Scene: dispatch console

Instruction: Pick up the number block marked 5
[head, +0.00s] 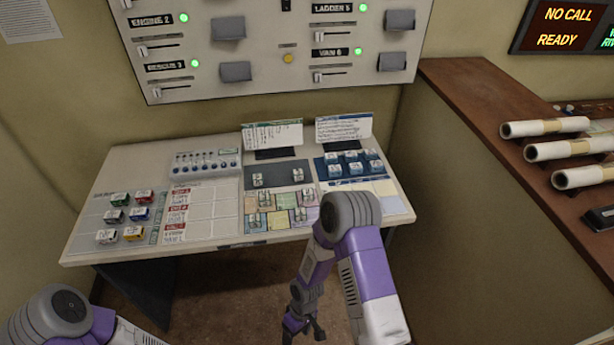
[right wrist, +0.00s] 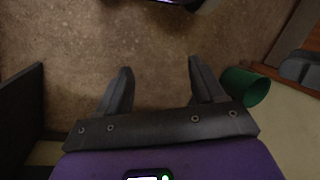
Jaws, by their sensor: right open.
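Several blue-and-white blocks (head: 350,163) sit in rows on a blue area at the right of the sloped desk. Their markings are too small to read, so I cannot tell which one is marked 5. My right gripper (head: 303,328) hangs low in front of the desk, below its front edge and away from the blocks. In the right wrist view the right gripper (right wrist: 160,68) is open and empty, with floor between its fingers. My left arm shows at the bottom left of the head view, but its gripper is out of view.
The desk (head: 215,238) also holds coloured blocks (head: 120,198) at left, pale blocks (head: 258,180) near the middle and two upright cards (head: 272,135). A brown-topped counter (head: 470,110) with rolled papers (head: 545,127) stands at right. A green bin (right wrist: 245,87) is on the floor.

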